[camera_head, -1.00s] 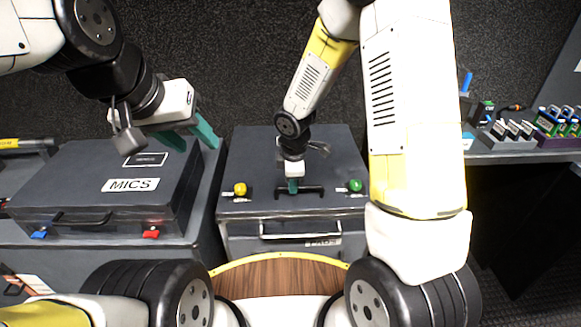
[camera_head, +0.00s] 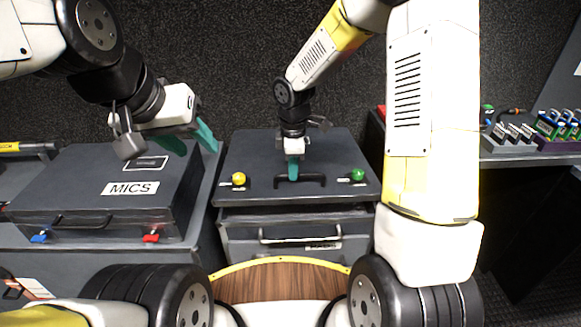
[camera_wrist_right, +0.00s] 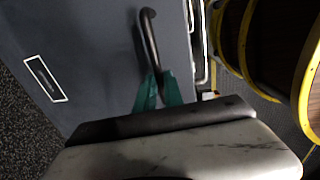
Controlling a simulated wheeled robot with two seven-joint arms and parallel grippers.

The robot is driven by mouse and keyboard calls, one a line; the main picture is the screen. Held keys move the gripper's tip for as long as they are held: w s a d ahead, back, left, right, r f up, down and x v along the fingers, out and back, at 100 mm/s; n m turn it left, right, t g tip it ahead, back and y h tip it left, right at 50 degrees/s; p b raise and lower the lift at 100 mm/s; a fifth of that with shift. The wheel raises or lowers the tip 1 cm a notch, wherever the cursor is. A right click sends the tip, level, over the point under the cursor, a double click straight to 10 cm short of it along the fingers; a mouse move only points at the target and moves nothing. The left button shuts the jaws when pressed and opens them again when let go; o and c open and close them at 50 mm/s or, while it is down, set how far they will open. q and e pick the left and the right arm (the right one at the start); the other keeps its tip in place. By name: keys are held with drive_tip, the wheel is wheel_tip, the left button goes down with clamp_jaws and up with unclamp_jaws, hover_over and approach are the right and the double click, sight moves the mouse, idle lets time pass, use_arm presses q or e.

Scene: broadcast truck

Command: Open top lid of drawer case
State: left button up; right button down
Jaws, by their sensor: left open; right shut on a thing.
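The drawer case (camera_head: 228,240) stands in the middle of the head view. Its dark grey top lid (camera_head: 255,155) has a black handle (camera_head: 313,182) near the front edge, between a yellow knob (camera_head: 238,179) and a green knob (camera_head: 357,175). The lid's front edge stands slightly above the body, with a dark gap under it. My right gripper (camera_head: 293,174) is shut on the lid handle. The right wrist view shows its teal fingers (camera_wrist_right: 158,92) at the handle (camera_wrist_right: 150,35). My left gripper (camera_head: 190,142) is open and empty, above the MICS case.
The MICS case (camera_head: 100,205) lies closed at the left, with blue and red latches. A drawer handle (camera_head: 300,240) is on the front of the drawer case. Small coloured items (camera_head: 550,122) stand on the right shelf. A dark wall is behind.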

drive_tip(key=w+r, duration=0.6)
drive_tip(key=r, duration=0.3)
drive_tip(key=w+r, duration=0.6)
drive_tip(key=r, duration=0.4)
drive_tip(key=shift+w+d, duration=0.15)
drive_tip(key=shift+w, duration=0.1)
